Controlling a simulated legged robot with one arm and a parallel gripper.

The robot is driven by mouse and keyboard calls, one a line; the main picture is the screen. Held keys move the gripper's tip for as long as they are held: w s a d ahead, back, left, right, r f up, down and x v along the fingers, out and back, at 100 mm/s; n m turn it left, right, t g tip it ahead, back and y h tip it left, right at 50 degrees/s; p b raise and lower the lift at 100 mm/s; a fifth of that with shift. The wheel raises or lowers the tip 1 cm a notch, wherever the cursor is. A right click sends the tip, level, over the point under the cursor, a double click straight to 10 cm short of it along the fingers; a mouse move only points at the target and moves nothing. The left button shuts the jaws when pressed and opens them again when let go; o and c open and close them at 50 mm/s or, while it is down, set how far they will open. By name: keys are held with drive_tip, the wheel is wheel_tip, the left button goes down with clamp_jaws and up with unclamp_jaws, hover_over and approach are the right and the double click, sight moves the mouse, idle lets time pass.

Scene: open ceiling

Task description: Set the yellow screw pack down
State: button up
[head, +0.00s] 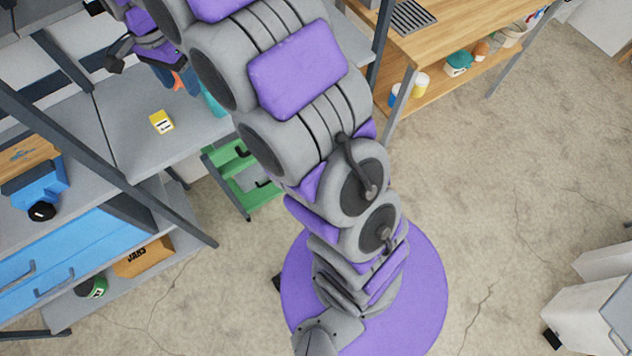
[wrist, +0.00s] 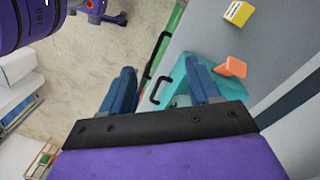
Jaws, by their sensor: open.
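The yellow screw pack (head: 161,122) stands on the grey worktop, apart from my gripper. It also shows near the top right of the wrist view (wrist: 238,13), with a pale label on one side. My gripper (wrist: 160,76) is open, its two blue fingers spread with nothing held between them. In the head view my gripper is at the upper left, partly hidden by my arm, above and to the right of the pack.
An orange piece (wrist: 231,67) lies on the worktop beside a teal object (wrist: 180,72) near the right finger. A green drawer unit (head: 245,180) stands below the worktop's edge. A blue tool (head: 36,185) sits at the left. Bare worktop (head: 120,105) surrounds the pack.

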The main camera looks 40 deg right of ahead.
drive_tip(key=s+d+n, duration=0.3)
drive_tip(key=s+n, duration=0.1)
drive_tip(key=s, duration=0.8)
drive_tip(key=s+d+n, duration=0.3)
drive_tip(key=s, duration=0.9)
drive_tip(key=s+d+n+g, duration=0.1)
drive_tip(key=s+d+n, duration=0.2)
drive_tip(key=s, duration=0.9)
drive_tip(key=shift+s+d+n, duration=0.15)
drive_tip(key=shift+d+n, duration=0.1)
drive_tip(key=shift+n, duration=0.55)
drive_tip(key=shift+r, duration=0.1)
drive_tip(key=shift+c, duration=0.2)
